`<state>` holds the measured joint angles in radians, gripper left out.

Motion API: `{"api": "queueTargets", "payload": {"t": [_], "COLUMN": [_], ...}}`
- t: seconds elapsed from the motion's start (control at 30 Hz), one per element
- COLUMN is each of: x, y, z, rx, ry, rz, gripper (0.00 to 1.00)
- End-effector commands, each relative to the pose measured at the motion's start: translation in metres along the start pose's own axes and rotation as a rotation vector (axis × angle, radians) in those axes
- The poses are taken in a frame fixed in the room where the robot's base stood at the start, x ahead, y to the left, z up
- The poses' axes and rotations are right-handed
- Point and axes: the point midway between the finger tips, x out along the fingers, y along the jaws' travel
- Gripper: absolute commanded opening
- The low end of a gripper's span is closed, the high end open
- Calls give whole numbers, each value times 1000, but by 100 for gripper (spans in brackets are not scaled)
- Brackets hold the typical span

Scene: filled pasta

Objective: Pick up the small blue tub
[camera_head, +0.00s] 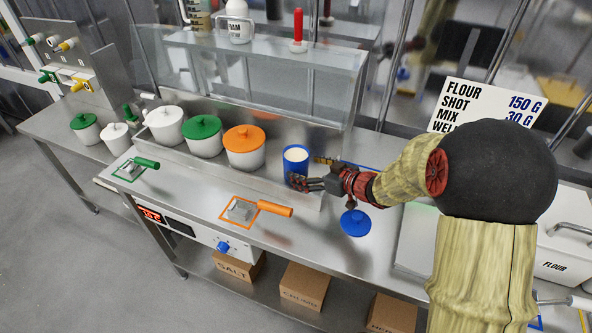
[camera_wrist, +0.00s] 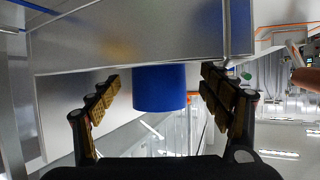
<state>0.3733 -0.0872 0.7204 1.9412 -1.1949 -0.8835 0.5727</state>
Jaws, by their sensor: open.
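The small blue tub (camera_head: 296,158) stands upright on the steel counter, uncovered, with white contents showing at its top. It is at the right end of the row of pots in the head view. My gripper (camera_head: 308,175) is beside it on its right and front side. In the wrist view the blue tub (camera_wrist: 159,87) is ahead, between the open fingers of my gripper (camera_wrist: 160,100), with a gap visible on both sides. Whether any finger touches the tub cannot be told. A blue lid (camera_head: 355,223) lies on the counter, below my wrist in the head view.
A pot with an orange lid (camera_head: 245,149) stands just left of the tub, with a green-lidded pot (camera_head: 203,138) beyond it. A glass-fronted shelf (camera_head: 270,75) rises behind. Bare counter lies between scoop and blue lid.

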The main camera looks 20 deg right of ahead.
Motion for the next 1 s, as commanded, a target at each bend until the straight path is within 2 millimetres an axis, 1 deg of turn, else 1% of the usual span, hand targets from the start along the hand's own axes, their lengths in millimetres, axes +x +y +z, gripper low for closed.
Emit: {"api": "queueTargets", "payload": {"t": [0.17, 0.27, 0.4, 0.53, 0.77, 1.0], "x": [8, 19, 39, 53, 54, 54], "y": [0, 1, 2, 2, 3, 3], "z": [1, 3, 6, 3, 1, 1], "rx": [-1, -2, -1, -1, -1, -1], "ry": [0, 0, -1, 0, 0, 0], "rz": [0, 1, -1, 0, 2, 2], "gripper": [79, 79, 79, 79, 79, 66]}}
